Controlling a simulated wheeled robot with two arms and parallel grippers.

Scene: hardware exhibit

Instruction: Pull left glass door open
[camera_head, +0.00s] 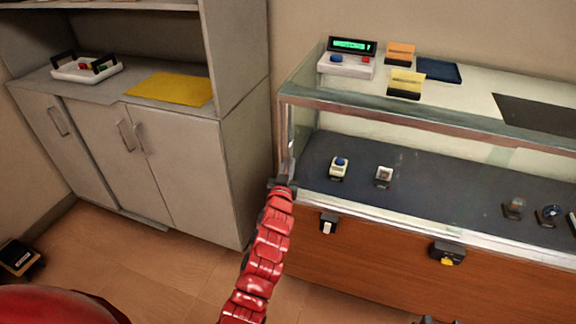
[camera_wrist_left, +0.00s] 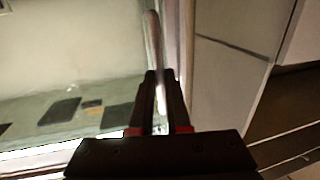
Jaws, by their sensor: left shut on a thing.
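The glass display case (camera_head: 400,109) stands at the right in the head view, with a metal frame and a wood base. Its left glass door (camera_wrist_left: 75,45) fills the left of the left wrist view; whether it stands ajar I cannot tell. A metal upright handle (camera_wrist_left: 152,40) is at the door's edge. My left gripper (camera_head: 284,181) is at the case's front left corner. In the left wrist view its two dark fingers (camera_wrist_left: 160,98) are shut around the handle. Only a small dark part of what may be my right gripper shows at the bottom edge of the head view.
Small devices (camera_head: 339,168) sit on the dark shelf inside the case. A register (camera_head: 347,62) and boxes stand on its top. A grey cabinet (camera_head: 180,165) is close on the left. Latches (camera_head: 447,252) sit on the wood front. Tiled floor (camera_head: 170,262) is open before the cabinet.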

